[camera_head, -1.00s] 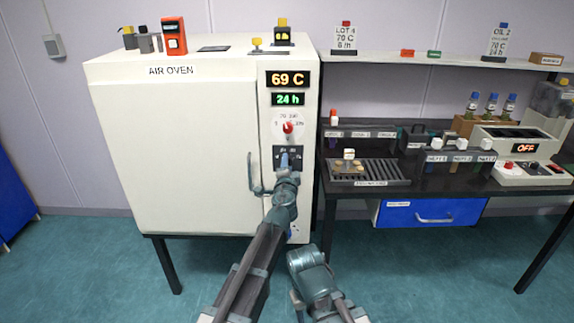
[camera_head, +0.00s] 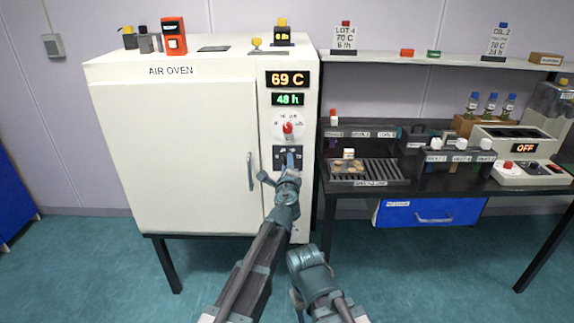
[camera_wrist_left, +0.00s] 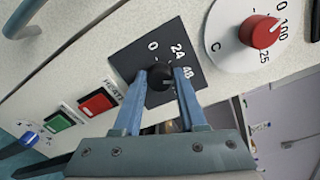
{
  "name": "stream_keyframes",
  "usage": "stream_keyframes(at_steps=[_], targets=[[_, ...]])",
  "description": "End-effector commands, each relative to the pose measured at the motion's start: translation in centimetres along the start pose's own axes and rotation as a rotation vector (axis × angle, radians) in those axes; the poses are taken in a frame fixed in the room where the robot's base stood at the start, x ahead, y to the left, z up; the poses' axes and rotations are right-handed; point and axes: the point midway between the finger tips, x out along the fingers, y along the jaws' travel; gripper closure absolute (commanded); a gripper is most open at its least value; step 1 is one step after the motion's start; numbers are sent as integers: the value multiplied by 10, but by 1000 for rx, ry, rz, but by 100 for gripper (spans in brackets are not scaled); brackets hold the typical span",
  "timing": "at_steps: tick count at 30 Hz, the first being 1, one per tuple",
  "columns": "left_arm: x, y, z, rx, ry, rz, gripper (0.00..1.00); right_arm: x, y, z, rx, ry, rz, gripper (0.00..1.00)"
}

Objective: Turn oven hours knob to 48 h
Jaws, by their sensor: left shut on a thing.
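The white air oven (camera_head: 180,150) stands at the left on a dark frame. Its upper display reads 69 C and its green hours display (camera_head: 288,99) reads 48 h. In the left wrist view the black hours knob (camera_wrist_left: 160,88) sits on a dark dial plate marked 0, 24 and 48. My left gripper (camera_wrist_left: 160,78) is shut on this knob, one blue finger on each side. In the head view the left gripper (camera_head: 289,160) hides most of the knob. My right arm shows low in the head view, but its fingertips cannot be made out.
The red temperature knob (camera_wrist_left: 262,32) is close beside the hours dial. Green and red buttons (camera_wrist_left: 97,102) lie on its other side. The oven door handle (camera_head: 250,171) is just left of my left gripper. A black bench with racks stands at the right.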

Motion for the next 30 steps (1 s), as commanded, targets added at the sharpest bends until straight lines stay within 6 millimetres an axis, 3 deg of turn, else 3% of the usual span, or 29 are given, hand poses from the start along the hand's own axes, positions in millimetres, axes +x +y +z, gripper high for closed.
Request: stream_keyframes(at_steps=[17, 18, 21, 23, 30], targets=[[-2, 0, -1, 27, 1, 0, 100, 1, 0, 0, 0, 0, 0, 50], [-2, 0, -1, 27, 1, 0, 56, 1, 0, 0, 0, 0, 0, 50], [-2, 0, -1, 27, 0, 0, 38, 0, 0, 0, 0, 0, 0, 50], [-2, 0, -1, 28, 0, 0, 29, 0, 0, 0, 0, 0, 0, 50], [-1, 0, 0, 28, -1, 0, 29, 0, 0, 0, 0, 0, 0, 50]])
